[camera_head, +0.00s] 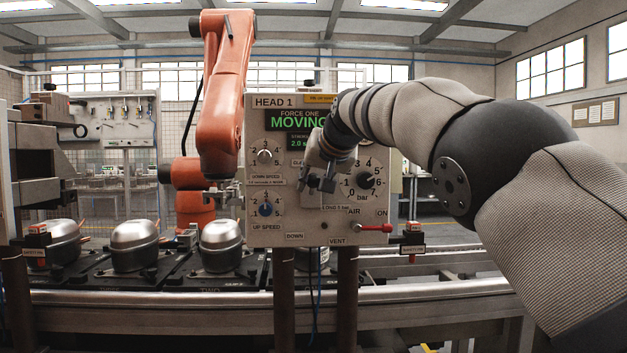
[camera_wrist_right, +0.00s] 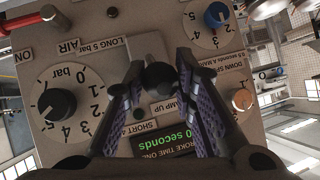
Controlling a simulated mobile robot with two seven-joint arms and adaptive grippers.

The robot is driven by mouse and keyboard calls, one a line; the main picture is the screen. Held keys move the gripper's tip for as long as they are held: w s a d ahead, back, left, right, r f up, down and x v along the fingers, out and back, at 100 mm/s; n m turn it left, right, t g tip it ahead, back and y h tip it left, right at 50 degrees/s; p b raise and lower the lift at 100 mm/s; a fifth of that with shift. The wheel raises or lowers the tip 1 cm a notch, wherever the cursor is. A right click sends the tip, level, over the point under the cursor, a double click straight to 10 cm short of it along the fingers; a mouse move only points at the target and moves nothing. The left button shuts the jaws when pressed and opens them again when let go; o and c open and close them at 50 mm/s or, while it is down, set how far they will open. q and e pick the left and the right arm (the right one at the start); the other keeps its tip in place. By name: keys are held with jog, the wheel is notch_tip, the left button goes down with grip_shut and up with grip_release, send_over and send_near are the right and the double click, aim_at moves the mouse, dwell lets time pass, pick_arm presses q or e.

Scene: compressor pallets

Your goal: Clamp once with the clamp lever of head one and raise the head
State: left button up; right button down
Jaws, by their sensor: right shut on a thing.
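The grey HEAD 1 control box (camera_head: 262,222) stands in the middle of the head view. Its green display (camera_head: 296,120) reads FORCE ONE MOVING. My right gripper (camera_head: 318,184) is at the front of this panel, shut on the black knob of the clamp lever. In the right wrist view the lever knob (camera_wrist_right: 160,77) sits between the purple-padded fingers, beside the CLAMP UP and LONG 5 bar labels. The lever's base is partly hidden by the fingers. My left gripper is not in view.
A bar dial knob (camera_wrist_right: 58,104), a blue up-speed knob (camera_wrist_right: 216,16) and a pale down-speed knob (camera_wrist_right: 241,99) surround the lever. A red air handle (camera_head: 374,228) is below right. An orange robot arm (camera_head: 222,110) and compressors (camera_head: 221,246) on pallets stand left.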

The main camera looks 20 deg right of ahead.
jog(key=c, duration=1.3)
grip_release()
jog(key=shift+w+f, duration=0.1)
jog(key=v, duration=0.7)
jog(key=shift+s, duration=0.25)
